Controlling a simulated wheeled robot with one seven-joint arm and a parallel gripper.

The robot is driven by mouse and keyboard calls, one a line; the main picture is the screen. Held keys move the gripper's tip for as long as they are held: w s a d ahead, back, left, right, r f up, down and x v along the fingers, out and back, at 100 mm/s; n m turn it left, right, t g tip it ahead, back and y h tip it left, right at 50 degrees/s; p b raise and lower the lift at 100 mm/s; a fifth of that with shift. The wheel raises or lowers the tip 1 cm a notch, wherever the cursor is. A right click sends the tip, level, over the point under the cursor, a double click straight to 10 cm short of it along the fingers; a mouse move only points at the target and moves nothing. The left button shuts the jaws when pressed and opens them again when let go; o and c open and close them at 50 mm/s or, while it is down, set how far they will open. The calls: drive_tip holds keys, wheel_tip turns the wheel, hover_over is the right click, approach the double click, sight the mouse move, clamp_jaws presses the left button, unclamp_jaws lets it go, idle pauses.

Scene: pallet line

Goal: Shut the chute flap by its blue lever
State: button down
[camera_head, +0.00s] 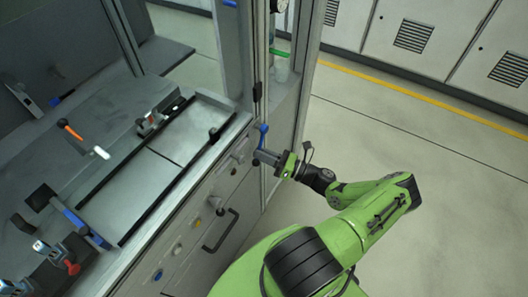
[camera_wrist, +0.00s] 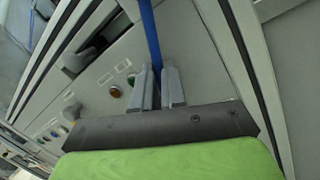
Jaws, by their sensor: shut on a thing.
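The blue lever (camera_head: 263,133) is upright at the right end of the grey machine's front, beside the frame post. It also shows in the wrist view (camera_wrist: 150,35) as a blue bar running down between my fingers. My gripper (camera_head: 264,157) reaches it from the right and is shut on it. In the wrist view my two grey fingertips (camera_wrist: 158,80) stand close on either side of the bar. The part of the lever inside the jaws is hidden. I cannot make out the chute flap or how far it stands open.
The machine's front panel has several knobs and buttons and a black handle (camera_head: 220,230). A grey frame post (camera_head: 300,75) stands close behind my gripper. A tray and other levers, one orange (camera_head: 70,130), lie on the machine top. The floor at the right is clear.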

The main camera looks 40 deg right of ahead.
drive_tip(key=shift+a, duration=0.1)
idle(0.3)
drive_tip(key=c, duration=1.2)
unclamp_jaws()
drive_tip(key=b+v, duration=0.1)
drive_tip(key=v, duration=1.5)
drive_tip(key=shift+f, duration=0.2)
drive_tip(key=shift+w+a, duration=0.1)
